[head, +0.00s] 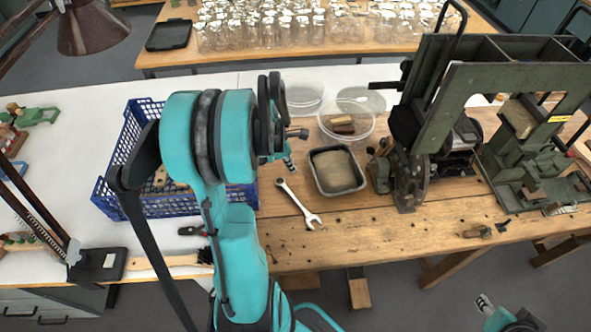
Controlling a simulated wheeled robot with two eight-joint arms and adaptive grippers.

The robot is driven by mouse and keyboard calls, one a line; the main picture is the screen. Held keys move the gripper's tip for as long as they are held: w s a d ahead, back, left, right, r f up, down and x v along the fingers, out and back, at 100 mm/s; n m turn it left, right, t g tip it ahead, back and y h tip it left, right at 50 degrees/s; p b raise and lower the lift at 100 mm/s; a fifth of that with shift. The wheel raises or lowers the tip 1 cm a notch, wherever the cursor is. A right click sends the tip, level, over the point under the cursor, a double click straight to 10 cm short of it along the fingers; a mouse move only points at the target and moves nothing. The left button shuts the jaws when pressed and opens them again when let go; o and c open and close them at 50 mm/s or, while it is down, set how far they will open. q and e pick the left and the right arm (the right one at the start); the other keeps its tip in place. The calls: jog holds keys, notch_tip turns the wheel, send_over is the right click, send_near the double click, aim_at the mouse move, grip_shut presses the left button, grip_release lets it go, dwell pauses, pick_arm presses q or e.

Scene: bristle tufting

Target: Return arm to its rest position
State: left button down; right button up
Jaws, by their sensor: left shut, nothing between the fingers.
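My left arm rises from the bottom centre of the head view, and its teal wrist covers part of the blue crate. My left gripper (289,161) shows only as a small striped tip below the wrist, left of the dark tray. It is shut and empty, above the wooden bench, and apart from the wrench. My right gripper (485,303) shows partly as a striped tip at the bottom right, over the floor in front of the bench. Its jaws cannot be made out.
A blue crate (108,198) stands left of my arm. A wrench (297,202), a dark tray (316,175) and clear bowls (361,124) lie on the bench (390,235). Green machines (418,120) stand at right. A lamp (88,30) hangs at upper left.

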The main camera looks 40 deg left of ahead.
pick_arm(q)
jog(key=shift+r, duration=0.35)
jog(key=s+d+r+m+t, duration=0.1)
jog(key=d+r+m, duration=0.2)
jog(key=d+m, duration=0.5)
jog(key=s+d+r+m+t+y+b, duration=0.1)
jog(key=d+r+m, duration=0.3)
jog(key=d+m, duration=0.5)
jog(key=s+d+r+m+t, duration=0.2)
jog(key=d+r+m, duration=0.1)
jog(key=d+m, duration=0.6)
jog(key=m, duration=0.4)
jog(key=shift+r+y, duration=0.2)
jog(key=shift+y, duration=0.1)
